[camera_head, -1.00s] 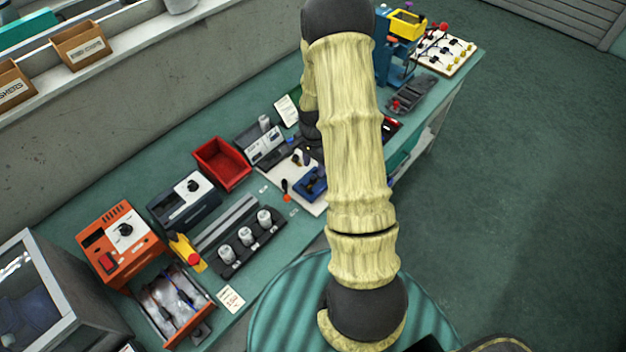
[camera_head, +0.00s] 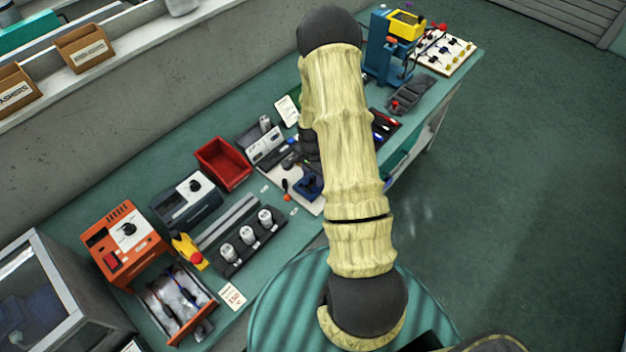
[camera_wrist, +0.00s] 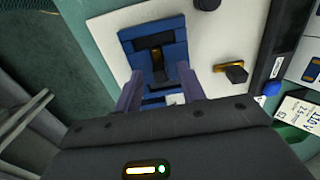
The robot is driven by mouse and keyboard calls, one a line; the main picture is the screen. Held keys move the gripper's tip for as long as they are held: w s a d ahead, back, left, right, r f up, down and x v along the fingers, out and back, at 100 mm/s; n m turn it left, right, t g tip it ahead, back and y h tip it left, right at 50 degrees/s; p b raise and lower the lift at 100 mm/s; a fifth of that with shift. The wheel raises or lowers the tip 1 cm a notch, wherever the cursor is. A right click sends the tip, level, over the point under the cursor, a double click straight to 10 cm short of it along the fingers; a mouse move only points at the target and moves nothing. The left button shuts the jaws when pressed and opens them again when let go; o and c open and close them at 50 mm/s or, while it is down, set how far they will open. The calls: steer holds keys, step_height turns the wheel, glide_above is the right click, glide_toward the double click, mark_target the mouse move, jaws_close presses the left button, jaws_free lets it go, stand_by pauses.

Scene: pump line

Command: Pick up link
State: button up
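In the wrist view a blue fixture (camera_wrist: 172,34) sits on a white board (camera_wrist: 215,40), with a dark, brass-edged piece (camera_wrist: 157,58) in its slot. A second small dark and brass piece (camera_wrist: 236,73) lies on the board to the right. I cannot tell for sure which piece is the link. My gripper (camera_wrist: 159,82) is open, its two purple fingers apart over the near part of the fixture, with nothing visibly clamped. I cannot tell whether they touch it. In the head view the blue fixture (camera_head: 309,186) shows beside my arm, which covers part of the board.
A red bin (camera_head: 222,163), a black rack with white cylinders (camera_head: 247,240) and an orange unit (camera_head: 124,243) stand left on the green bench. A blue press (camera_head: 386,55) and a dark tool tray (camera_head: 384,126) are at the right. Floor right of the bench is clear.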

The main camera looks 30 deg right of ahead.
mark_target(312, 179)
steer(key=shift+c, duration=0.4)
jaws_close()
steer(key=shift+r, duration=0.15)
step_height(312, 179, up, 10)
steer(key=b, duration=0.2)
stand_by(0.7)
steer(key=a+f+n+p, duration=0.1)
steer(key=n+p, duration=0.1)
steer(key=n, duration=0.4)
steer(key=a+f+n+p, duration=0.1)
steer(key=n+p, duration=0.1)
steer(key=n, duration=0.4)
steer(key=s+a+n+p, duration=0.1)
steer(key=n+p, duration=0.1)
steer(key=n, duration=0.4)
steer(key=shift+s+a+f+p, duration=0.1)
steer(key=shift+f+p, duration=0.3)
